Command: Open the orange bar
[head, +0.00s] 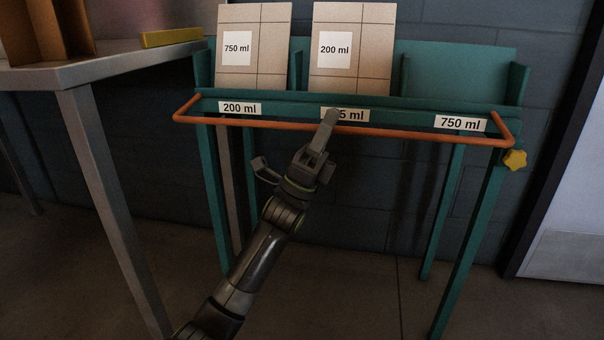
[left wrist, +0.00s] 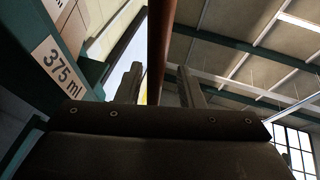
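The orange bar (head: 405,134) runs across the front of the teal rack (head: 420,107), with bent ends going back to the rack's sides. My left gripper (head: 329,120) reaches up to the middle of the bar, in front of the partly covered "375 ml" label. In the left wrist view the bar (left wrist: 159,45) passes between the two spread fingers of the gripper (left wrist: 161,80). Gaps seem to show beside the bar, so the fingers look open around it. My right gripper is not in view.
Two cartons, marked 750 ml (head: 237,49) and 200 ml (head: 335,50), stand in the rack; the right compartment (head: 450,75) is empty. A yellow knob (head: 514,160) sits by the bar's right end. A grey table (head: 95,68) stands at left.

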